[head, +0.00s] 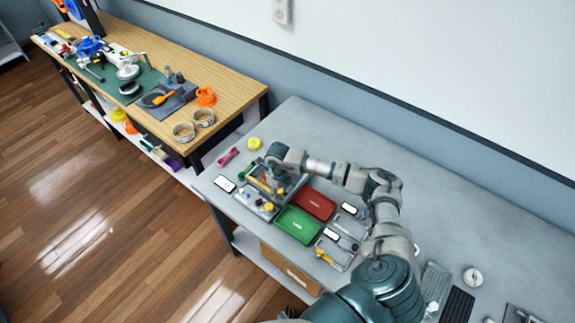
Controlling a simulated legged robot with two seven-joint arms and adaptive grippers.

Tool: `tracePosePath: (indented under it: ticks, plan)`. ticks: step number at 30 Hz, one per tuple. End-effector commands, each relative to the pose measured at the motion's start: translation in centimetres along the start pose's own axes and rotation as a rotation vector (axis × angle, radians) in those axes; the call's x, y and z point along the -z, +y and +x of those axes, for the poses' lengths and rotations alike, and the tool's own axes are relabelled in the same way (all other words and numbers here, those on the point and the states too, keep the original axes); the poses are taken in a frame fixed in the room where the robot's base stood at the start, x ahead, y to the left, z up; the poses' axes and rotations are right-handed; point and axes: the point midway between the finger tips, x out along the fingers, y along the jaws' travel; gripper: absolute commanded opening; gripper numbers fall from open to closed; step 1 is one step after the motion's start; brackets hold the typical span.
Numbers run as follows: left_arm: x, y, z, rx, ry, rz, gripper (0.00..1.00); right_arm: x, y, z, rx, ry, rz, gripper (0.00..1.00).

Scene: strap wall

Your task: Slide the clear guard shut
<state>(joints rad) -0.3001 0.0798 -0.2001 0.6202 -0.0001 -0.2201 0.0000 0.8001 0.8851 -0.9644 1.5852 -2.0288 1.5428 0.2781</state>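I cannot make out a clear guard for certain; a see-through part would be hard to pick out at this size. My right arm reaches in from the lower right across the grey table (300,115). My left gripper is not in view.
A cluttered wooden bench (215,75) stands at the back left. The table's back is clear.

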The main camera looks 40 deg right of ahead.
Motion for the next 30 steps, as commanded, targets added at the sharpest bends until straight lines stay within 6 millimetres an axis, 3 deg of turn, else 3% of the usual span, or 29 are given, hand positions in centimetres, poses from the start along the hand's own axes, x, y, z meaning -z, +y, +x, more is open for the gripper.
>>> tracePosePath:
  ticks: [13, 30]
  plan:
    - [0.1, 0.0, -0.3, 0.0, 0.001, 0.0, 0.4, 0.1, 0.1, -0.5, 0.0, 0.001, 0.0, 0.42]
    - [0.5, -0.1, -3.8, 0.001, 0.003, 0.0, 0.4, -0.1, 0.0, -6.1, 0.002, -0.004, 0.001, 0.42]
